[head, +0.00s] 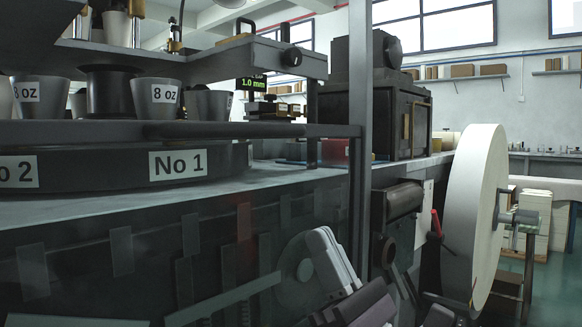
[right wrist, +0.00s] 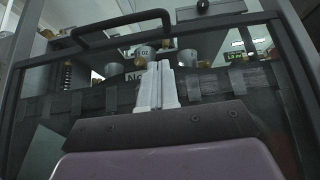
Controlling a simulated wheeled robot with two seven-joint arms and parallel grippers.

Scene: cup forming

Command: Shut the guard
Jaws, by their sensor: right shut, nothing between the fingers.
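The guard is a dark see-through panel in a grey frame. Its top bar (head: 335,130) crosses the head view, with a dark handle (head: 225,130) along it. The panel hangs below the level of the cups, which stand uncovered above the bar. In the right wrist view the handle (right wrist: 122,30) is above and left of my fingers. My right gripper (head: 322,238) is shut and empty, low in front of the panel and below the handle. Its pale fingers are side by side in the right wrist view (right wrist: 157,72), pointing up. I cannot tell whether they touch the panel. My left gripper is not in view.
Cups marked 8 oz (head: 155,98) stand above a dark turret labelled No 1 (head: 205,168). A grey upright post (head: 360,100) stands right of the guard. A large white paper roll (head: 475,215) and a red-handled lever (head: 436,223) are farther right.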

